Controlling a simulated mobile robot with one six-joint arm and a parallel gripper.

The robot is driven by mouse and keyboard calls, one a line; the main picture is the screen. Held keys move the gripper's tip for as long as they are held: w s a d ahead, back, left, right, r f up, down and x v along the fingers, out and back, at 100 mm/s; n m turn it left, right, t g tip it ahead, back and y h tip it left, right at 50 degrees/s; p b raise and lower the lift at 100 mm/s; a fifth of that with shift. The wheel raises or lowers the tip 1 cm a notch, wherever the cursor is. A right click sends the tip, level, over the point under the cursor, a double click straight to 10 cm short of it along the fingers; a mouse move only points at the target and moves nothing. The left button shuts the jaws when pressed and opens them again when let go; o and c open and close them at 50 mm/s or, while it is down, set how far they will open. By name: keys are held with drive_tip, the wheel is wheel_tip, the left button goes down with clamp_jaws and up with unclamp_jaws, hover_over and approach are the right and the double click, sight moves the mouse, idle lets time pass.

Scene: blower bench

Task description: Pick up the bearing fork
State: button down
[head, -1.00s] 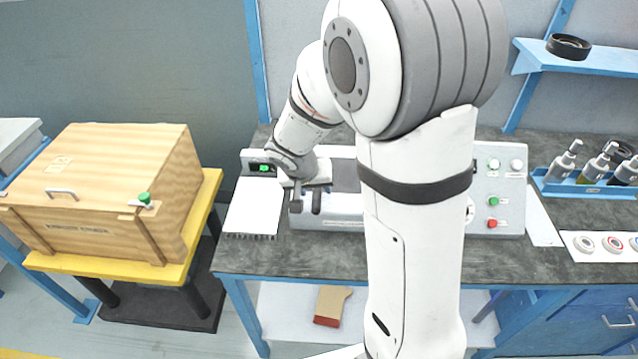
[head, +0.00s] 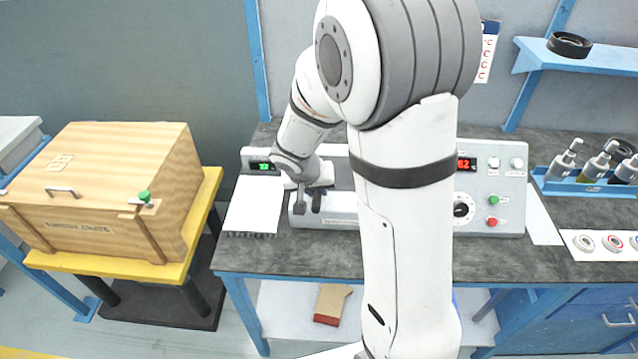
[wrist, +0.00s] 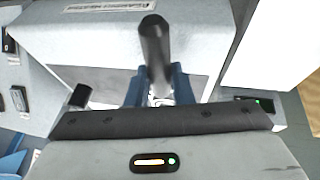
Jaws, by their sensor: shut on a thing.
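My gripper (head: 308,200) is at the left part of the grey bench machine, low over its front ledge. In the wrist view its blue fingertips (wrist: 158,88) are closed around a dark, rounded bar (wrist: 154,45), which I take to be the bearing fork. Only its near part shows, pointing away from the palm. The rest is hidden by the fingers and palm. In the head view, dark parts hang at the gripper, too small to tell apart. A short dark post (wrist: 80,96) stands left of the fingers in the wrist view.
The grey machine (head: 500,205) carries buttons, a knob and a red display. A white sheet (head: 255,205) lies left of it. Bottles (head: 598,165) stand in a blue rack at the right. A wooden crate (head: 110,185) is at the far left. The bench front is clear.

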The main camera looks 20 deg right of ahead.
drive_tip(key=shift+r, duration=0.1)
wheel_tip(320, 180, up, 10)
drive_tip(key=shift+p, duration=0.3)
idle(0.4)
